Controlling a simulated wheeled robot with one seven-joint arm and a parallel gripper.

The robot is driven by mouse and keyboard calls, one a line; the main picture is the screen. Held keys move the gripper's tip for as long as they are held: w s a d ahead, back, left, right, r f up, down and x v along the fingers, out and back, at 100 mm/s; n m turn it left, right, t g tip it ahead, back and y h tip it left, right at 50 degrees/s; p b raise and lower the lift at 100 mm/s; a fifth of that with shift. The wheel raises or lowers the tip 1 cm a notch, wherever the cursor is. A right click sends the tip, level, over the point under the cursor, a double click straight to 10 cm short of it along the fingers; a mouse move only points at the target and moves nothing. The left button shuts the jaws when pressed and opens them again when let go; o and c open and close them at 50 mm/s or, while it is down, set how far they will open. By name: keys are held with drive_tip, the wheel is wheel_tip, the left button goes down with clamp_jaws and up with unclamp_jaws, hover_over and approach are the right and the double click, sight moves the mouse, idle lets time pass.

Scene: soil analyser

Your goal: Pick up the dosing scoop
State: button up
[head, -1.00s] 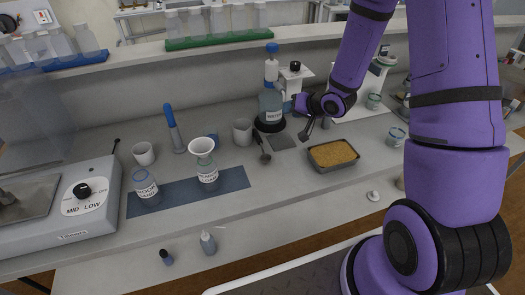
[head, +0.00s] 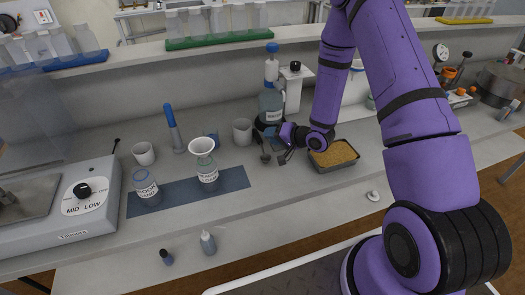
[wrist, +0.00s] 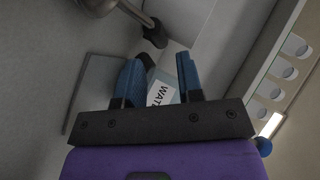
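In the wrist view, what looks like the scoop (wrist: 137,18) shows at the top edge, partly cut off, with a metal part and a black end.
The water bottle (head: 271,107) stands behind my gripper. A tray of yellow-brown grains (head: 334,154) is close on its right. The bench front is mostly clear.

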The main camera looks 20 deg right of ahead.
drive_tip(key=shift+f+x, duration=0.2)
drive_tip(key=shift+x, duration=2.45)
drive_tip(key=shift+s, duration=0.1)
clamp_jaws()
